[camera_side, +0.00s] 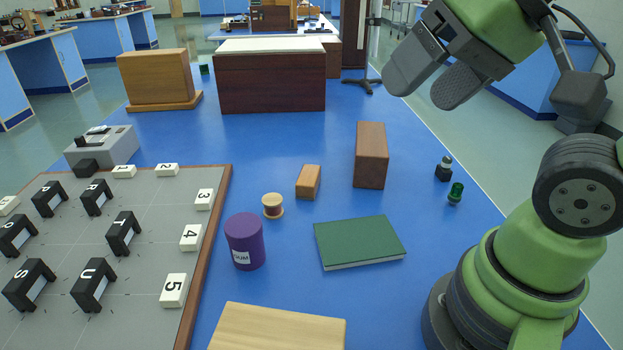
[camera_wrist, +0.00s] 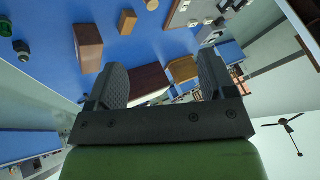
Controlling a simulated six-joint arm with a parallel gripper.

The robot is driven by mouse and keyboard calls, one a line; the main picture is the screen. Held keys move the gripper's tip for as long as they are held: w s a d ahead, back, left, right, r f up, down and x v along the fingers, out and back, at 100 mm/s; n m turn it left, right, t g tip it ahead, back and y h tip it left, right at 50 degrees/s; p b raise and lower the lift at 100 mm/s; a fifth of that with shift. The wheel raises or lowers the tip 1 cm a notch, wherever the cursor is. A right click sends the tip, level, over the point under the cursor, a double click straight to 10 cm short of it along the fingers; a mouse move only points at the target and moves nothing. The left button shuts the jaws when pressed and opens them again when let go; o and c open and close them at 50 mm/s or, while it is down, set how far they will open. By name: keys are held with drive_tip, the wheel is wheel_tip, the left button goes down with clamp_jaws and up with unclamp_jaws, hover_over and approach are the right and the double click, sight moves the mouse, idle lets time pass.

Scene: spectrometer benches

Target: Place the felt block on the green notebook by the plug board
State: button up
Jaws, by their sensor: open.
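The green notebook (camera_side: 360,242) lies flat and bare on the blue bench, right of the plug board (camera_side: 150,255), with a purple jar between them. A small orange-brown block (camera_side: 308,182) stands behind the notebook; it may be the felt block, but its material is not clear. It also shows in the wrist view (camera_wrist: 127,22). My gripper (camera_side: 422,92) is raised high at the upper right in the side view, far from block and notebook. Its two dark fingers are apart with nothing between them, as the wrist view also shows (camera_wrist: 160,66).
A purple jar (camera_side: 245,241) and a thread spool (camera_side: 273,206) stand left of the notebook. A taller brown block (camera_side: 370,155) stands behind it. Two small bottles (camera_side: 455,194) (camera_side: 444,168) are to the right. A pale wooden board (camera_side: 280,328) lies in front. Large boxes (camera_side: 270,82) stand behind.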

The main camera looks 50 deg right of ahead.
drive_tip(key=w+d+f+m+g+h, duration=0.1)
drive_tip(key=w+d+m+g+h, duration=0.15)
drive_tip(key=w, duration=0.55)
drive_tip(key=m+g+h, duration=0.2)
drive_tip(key=m+h, duration=0.1)
drive_tip(key=m, duration=0.2)
hover_over(308, 175)
drive_tip(key=s+a, duration=0.2)
drive_tip(key=f, duration=2.3)
drive_tip(key=shift+w+d+f, duration=0.15)
drive_tip(key=shift+w+f, duration=0.1)
drive_tip(key=shift+f, duration=0.1)
drive_tip(key=shift+x, duration=2.95)
drive_tip(key=shift+w+f, duration=0.15)
drive_tip(key=shift+f, duration=0.1)
drive_tip(key=c, duration=1.1)
